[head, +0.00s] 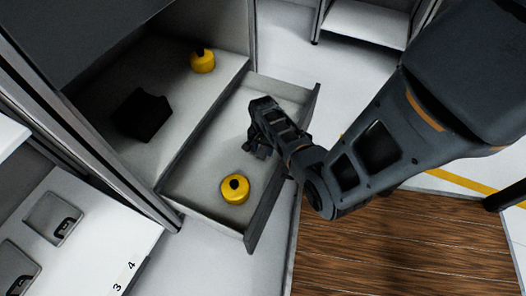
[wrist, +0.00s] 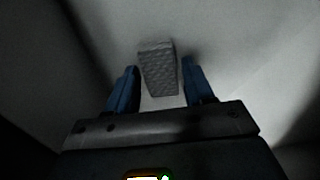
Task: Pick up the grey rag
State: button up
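The grey rag (wrist: 158,68) shows in the wrist view as a small textured grey block on a pale surface. It lies between and slightly beyond the fingertips of my gripper (wrist: 160,75). The two blue fingers are apart, with a visible gap on each side of the rag. In the head view my gripper (head: 262,150) reaches down into the open drawer (head: 205,190). The rag is hidden behind my gripper and arm there.
A yellow round object (head: 235,189) with a dark top sits in the drawer near my gripper. Another yellow one (head: 203,62) and a black block (head: 142,115) are on the shelf behind. The drawer's front wall (head: 283,165) stands close by my arm.

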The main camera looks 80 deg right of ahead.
aim_at(263, 149)
jog(key=c, duration=0.8)
jog(key=shift+o, duration=0.2)
jog(key=shift+r, duration=0.1)
notch_tip(263, 149, up, 10)
jog(key=p, duration=0.5)
